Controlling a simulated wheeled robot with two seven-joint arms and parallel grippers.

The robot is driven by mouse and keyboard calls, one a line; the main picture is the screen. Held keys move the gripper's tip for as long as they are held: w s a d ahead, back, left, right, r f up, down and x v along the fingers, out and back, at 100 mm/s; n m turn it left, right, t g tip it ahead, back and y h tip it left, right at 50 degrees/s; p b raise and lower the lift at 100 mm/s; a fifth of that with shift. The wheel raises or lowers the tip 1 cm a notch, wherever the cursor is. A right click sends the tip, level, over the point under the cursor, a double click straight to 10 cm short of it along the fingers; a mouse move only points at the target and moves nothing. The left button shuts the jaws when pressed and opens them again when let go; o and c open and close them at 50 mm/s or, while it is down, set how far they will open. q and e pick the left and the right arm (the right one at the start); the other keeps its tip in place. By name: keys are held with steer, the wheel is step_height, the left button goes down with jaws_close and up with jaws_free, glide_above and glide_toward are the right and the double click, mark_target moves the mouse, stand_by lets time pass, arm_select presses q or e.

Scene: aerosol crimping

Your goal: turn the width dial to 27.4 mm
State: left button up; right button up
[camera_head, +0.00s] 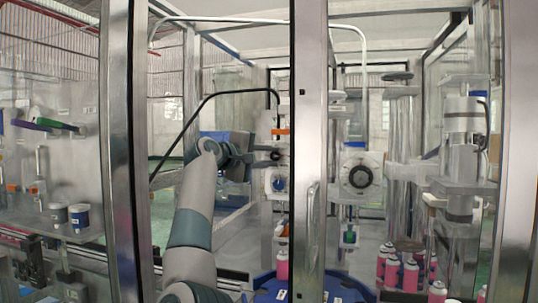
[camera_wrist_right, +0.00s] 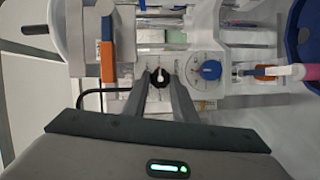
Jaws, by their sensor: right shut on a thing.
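A small dial with a black knob (camera_wrist_right: 160,77) and a pale pointer mark sits on the white machine face in the right wrist view. My right gripper (camera_wrist_right: 160,82) is shut on this knob, one finger on each side. The scale and any label are too small to read. In the head view my right gripper (camera_head: 270,155) reaches the machine from the left, at the upper dial on the narrow column; its fingertips are hard to make out. A second dial with a blue knob (camera_wrist_right: 211,70) is beside it; it shows below the gripper in the head view (camera_head: 279,185). My left gripper is not in view.
An orange-tipped lever (camera_wrist_right: 107,60) stands close by the gripper. A metal post (camera_head: 309,100) crosses the head view just right of the dials. A larger round dial (camera_head: 359,176) is further right. Pink cans (camera_head: 410,274) stand at lower right.

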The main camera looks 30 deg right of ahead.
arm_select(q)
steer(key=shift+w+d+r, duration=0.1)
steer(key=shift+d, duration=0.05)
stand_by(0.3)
arm_select(e)
steer(key=o, duration=1)
steer(key=shift+o, duration=0.2)
steer(key=shift+a, duration=0.15)
steer(key=shift+s+a, duration=0.1)
steer(key=shift+a, duration=0.15)
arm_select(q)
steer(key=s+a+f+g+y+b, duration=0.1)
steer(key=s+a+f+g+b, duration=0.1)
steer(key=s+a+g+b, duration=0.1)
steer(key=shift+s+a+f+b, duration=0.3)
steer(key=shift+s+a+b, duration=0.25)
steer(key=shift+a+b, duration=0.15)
arm_select(e)
steer(key=v, duration=1.6)
steer(key=shift+s+a+r, duration=0.15)
steer(key=shift+a+r, duration=0.05)
steer(key=shift+a, duration=0.05)
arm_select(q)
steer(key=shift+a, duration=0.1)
